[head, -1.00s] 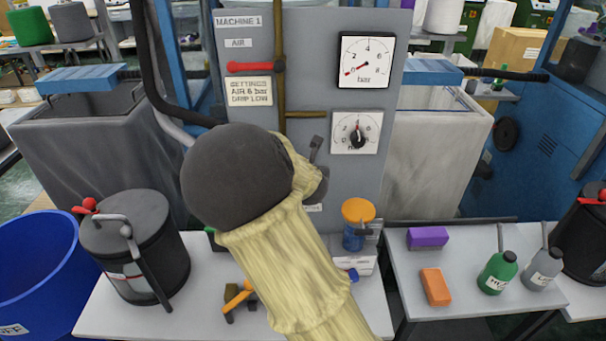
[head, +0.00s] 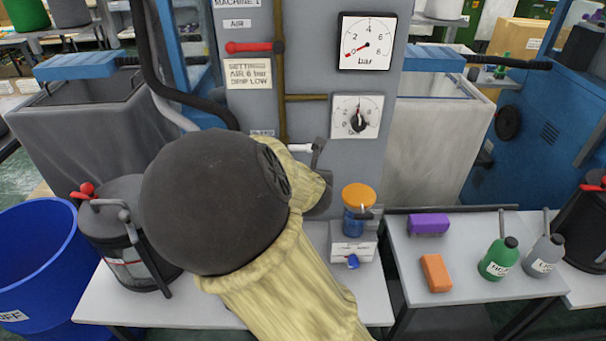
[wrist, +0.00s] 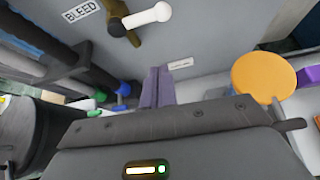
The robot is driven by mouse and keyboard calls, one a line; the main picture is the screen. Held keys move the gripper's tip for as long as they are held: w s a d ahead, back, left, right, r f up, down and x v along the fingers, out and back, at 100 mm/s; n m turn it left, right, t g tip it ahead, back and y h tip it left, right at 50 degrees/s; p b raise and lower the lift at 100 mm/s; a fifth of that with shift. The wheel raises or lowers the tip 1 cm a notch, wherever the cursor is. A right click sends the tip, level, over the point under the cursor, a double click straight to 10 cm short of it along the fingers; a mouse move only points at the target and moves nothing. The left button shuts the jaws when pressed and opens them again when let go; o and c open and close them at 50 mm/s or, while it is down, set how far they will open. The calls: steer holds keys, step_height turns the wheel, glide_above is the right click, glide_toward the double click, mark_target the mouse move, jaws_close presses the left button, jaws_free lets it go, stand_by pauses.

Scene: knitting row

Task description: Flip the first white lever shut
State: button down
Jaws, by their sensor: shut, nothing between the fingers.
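A white lever (wrist: 148,17) sits on a brass fitting on the grey panel, beside the BLEED label (wrist: 80,11). In the wrist view its handle points right, across the brass fitting. In the head view the white handle (head: 300,147) just shows above my arm, sticking out sideways to the right of the vertical brass pipe. My gripper (wrist: 157,73) is shut and empty. Its fingertips are below the lever in the wrist view and appear apart from it. In the head view my arm hides most of the gripper and the panel below the lever.
A red lever (head: 250,47) is higher on the panel, left of two gauges. An orange-topped blue jar (head: 359,205) stands right of my arm; its orange top (wrist: 264,77) is close to my gripper in the wrist view. A dark lidded pot (head: 125,240) stands left.

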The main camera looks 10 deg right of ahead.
steer(key=shift+p+v, duration=0.3)
steer(key=shift+v, duration=0.85)
steer(key=shift+w, duration=0.15)
steer(key=s+d+f+m+g, duration=0.4)
steer(key=s+f+m, duration=0.3)
steer(key=m, duration=0.5)
steer(key=s+a+m+g+y, duration=0.1)
steer(key=s+m+g, duration=0.2)
steer(key=s+m, duration=0.55)
steer(key=s+a+m+g+y, duration=0.1)
steer(key=s+m+g, duration=0.15)
steer(key=m, duration=1.05)
steer(key=w+p+v, duration=0.2)
steer(key=p+v, duration=1)
steer(key=p, duration=0.1)
steer(key=shift+a+r, duration=0.3)
steer(key=shift+r, duration=0.15)
